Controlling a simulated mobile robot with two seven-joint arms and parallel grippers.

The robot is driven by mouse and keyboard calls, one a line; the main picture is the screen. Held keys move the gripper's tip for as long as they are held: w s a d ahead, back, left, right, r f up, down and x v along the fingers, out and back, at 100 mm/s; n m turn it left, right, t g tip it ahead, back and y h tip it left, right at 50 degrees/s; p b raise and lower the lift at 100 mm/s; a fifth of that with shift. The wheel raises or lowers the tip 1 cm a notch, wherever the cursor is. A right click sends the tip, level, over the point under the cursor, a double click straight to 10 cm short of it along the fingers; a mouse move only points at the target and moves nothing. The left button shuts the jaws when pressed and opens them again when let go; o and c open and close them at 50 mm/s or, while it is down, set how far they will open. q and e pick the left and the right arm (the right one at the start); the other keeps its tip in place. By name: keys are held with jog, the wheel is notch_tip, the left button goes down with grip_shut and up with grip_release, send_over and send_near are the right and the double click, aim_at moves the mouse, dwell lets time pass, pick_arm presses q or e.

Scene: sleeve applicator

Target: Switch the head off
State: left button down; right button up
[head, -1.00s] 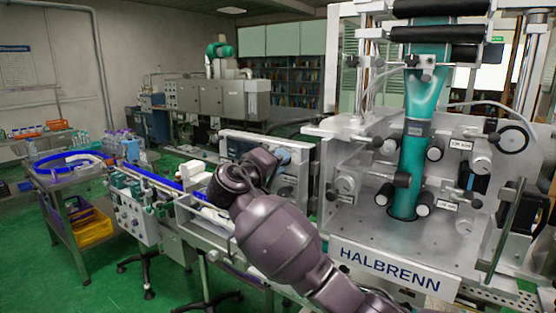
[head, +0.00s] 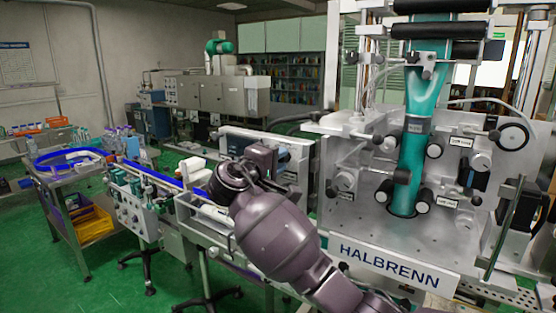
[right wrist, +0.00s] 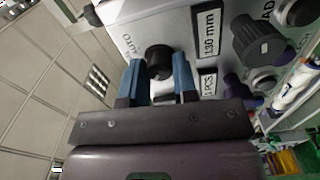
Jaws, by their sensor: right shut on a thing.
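The sleeve applicator (head: 400,262), a white machine lettered HALBRENN with a teal sleeve (head: 412,150) running down into it, stands at right in the head view. My right gripper (head: 280,160) is at the grey control box (head: 240,136) left of it; its fingertips are hard to make out there. In the right wrist view my right gripper (right wrist: 159,72) has its blue fingers on both sides of a round black knob (right wrist: 158,58) on a pale panel. Its jaws are shut on that knob. A partly cut-off label ending in "AD" (right wrist: 267,10) is at upper right. My left gripper is out of view.
Other dark knobs (right wrist: 257,40) sit right of the held one, near labels "130 mm" (right wrist: 208,32) and "PCS" (right wrist: 208,83). A conveyor (head: 150,178) and a trolley with a yellow bin (head: 90,223) stand at left. Green floor is open at lower left.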

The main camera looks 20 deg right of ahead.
jog(key=o, duration=0.9)
jog(key=shift+o, duration=0.2)
pick_arm(q)
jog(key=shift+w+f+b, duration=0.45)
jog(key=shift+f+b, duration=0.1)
jog(key=shift+b, duration=0.65)
pick_arm(e)
jog(key=v, duration=1)
jog(key=shift+s+a, duration=0.25)
jog(key=shift+a, duration=0.1)
